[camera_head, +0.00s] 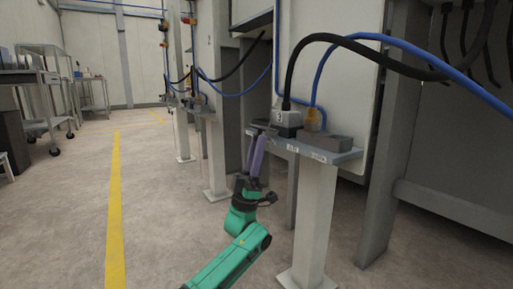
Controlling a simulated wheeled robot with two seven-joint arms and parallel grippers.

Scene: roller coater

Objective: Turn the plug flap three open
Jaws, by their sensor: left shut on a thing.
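The plugs sit on a grey shelf (338,157) on top of a post. A grey plug marked 3 (288,118) stands at the shelf's left, with a thick black cable running up from it. My left gripper (262,135) reaches up from below to the shelf's left edge, just left of this plug. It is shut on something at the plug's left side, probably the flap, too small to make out. The flap's angle cannot be told. My right gripper is not in view.
The black and blue cables arch across the upper right. The support post (315,215) stands below the shelf. Open floor (160,200) lies left.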

